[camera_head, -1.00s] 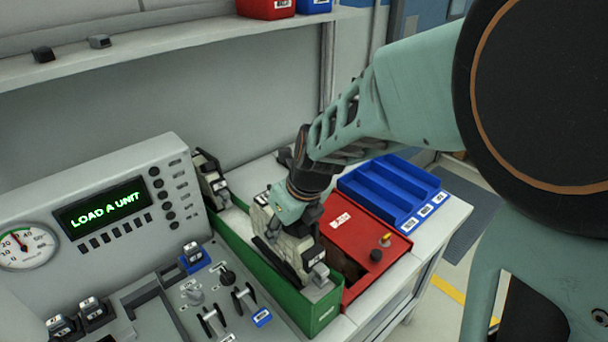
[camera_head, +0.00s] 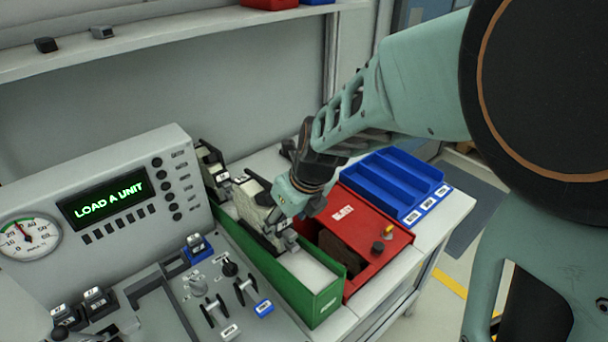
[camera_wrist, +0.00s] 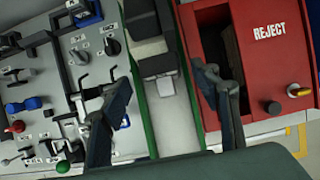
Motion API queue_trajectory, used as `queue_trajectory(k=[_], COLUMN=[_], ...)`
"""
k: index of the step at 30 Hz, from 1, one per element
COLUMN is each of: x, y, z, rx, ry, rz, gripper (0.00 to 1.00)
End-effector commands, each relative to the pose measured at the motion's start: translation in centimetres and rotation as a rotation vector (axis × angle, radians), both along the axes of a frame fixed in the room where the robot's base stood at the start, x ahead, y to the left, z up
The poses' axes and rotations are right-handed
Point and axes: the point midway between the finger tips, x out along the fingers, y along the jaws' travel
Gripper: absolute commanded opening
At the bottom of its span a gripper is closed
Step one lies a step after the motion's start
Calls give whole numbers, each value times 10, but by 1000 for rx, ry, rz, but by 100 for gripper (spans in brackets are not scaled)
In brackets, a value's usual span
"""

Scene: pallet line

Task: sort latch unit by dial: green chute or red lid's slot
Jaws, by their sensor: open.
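A pale latch unit with dark parts (camera_head: 254,204) stands in the green chute (camera_head: 327,304), toward its back half. It also shows in the wrist view (camera_wrist: 157,62), lying beyond and between my fingertips. My gripper (camera_head: 283,222) is open above the chute's right side, by the unit; in the wrist view its two fingers (camera_wrist: 170,95) are wide apart, with nothing between the tips. The red lid (camera_head: 398,240), marked REJECT, is right of the chute; its dark slot (camera_wrist: 230,55) is open.
The tester's screen (camera_head: 105,200) reads LOAD A UNIT. Another unit (camera_head: 211,165) stands behind the chute. A blue divided tray (camera_head: 390,185) lies behind the red lid. Switches and levers (camera_head: 240,290) crowd the left panel. The chute's front part is clear.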

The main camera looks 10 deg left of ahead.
Motion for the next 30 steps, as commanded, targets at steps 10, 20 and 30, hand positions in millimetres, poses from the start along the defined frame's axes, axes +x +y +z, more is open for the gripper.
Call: queue_trajectory(k=[10,20,30], x=[-9,-17,-17], y=[-12,-21,-21], z=[43,71,71], rx=[5,3,3], ry=[-7,-6,-6], rz=[0,0,0], gripper=[57,57,57])
